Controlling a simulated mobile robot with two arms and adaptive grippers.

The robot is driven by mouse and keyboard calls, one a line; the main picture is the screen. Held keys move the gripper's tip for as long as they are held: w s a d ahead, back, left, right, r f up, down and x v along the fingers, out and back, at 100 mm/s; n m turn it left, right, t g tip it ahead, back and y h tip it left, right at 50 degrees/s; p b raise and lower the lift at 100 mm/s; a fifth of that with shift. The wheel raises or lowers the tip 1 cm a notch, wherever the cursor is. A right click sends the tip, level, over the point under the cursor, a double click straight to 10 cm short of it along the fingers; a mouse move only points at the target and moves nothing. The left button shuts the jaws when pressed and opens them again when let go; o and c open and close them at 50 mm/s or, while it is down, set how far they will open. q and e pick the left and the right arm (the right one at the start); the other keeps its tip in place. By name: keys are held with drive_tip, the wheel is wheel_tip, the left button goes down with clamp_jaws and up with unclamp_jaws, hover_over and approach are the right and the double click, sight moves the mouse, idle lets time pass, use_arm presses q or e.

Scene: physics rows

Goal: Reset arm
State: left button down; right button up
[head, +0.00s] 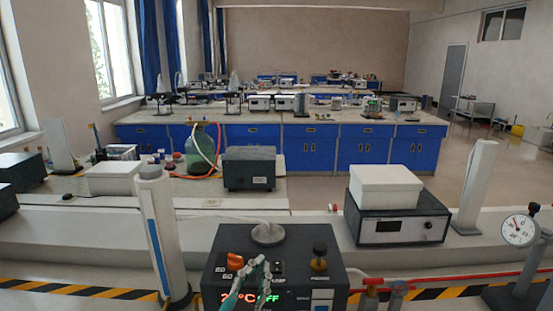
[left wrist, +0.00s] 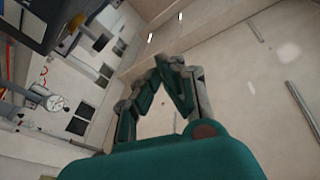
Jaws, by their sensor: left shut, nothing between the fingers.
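My left gripper (head: 258,264) shows at the bottom centre of the head view, in front of a black heating device (head: 305,240). Its fingers are shut with nothing between them. The gripper covers part of the device's front panel and red and green display; I cannot tell whether it touches the panel. In the left wrist view the closed fingers (left wrist: 170,64) point up toward the ceiling and wall. An orange knob (head: 235,261) is left of the gripper, and a brass knob (head: 320,256) is to its right. My right gripper is in neither view.
A white column (head: 163,235) stands left of the device. A black instrument (head: 398,226) with a white box (head: 385,187) on top is at right, near a round gauge (head: 518,229). A red-handled pipe (head: 400,283) runs at lower right. Benches with blue cabinets stand farther back.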

use_arm(q)
drive_tip(key=s+a+f+n+g+y, duration=0.35)
drive_tip(key=s+a+f, duration=0.2)
drive_tip(key=f, duration=0.45)
drive_tip(key=s+a+f+n+g+y, duration=0.25)
drive_tip(key=s+a+f+g, duration=0.35)
drive_tip(key=f, duration=0.4)
drive_tip(key=s+a+f+g, duration=0.3)
drive_tip(key=s+f, duration=0.1)
drive_tip(key=s, duration=0.4)
drive_tip(key=s+a+f+g, duration=0.3)
drive_tip(key=s+f, duration=0.1)
drive_tip(key=s, duration=0.5)
wheel_tip(320, 180, down, 24)
drive_tip(key=g, duration=0.1)
drive_tip(key=s+a+f+g, duration=0.1)
drive_tip(key=s+a+f, duration=0.1)
drive_tip(key=s+f, duration=1.5)
drive_tip(key=shift+s+a+f+y, duration=0.25)
drive_tip(key=shift+s+f+y, duration=0.1)
drive_tip(key=shift+f, duration=0.1)
drive_tip(key=shift+g, duration=0.25)
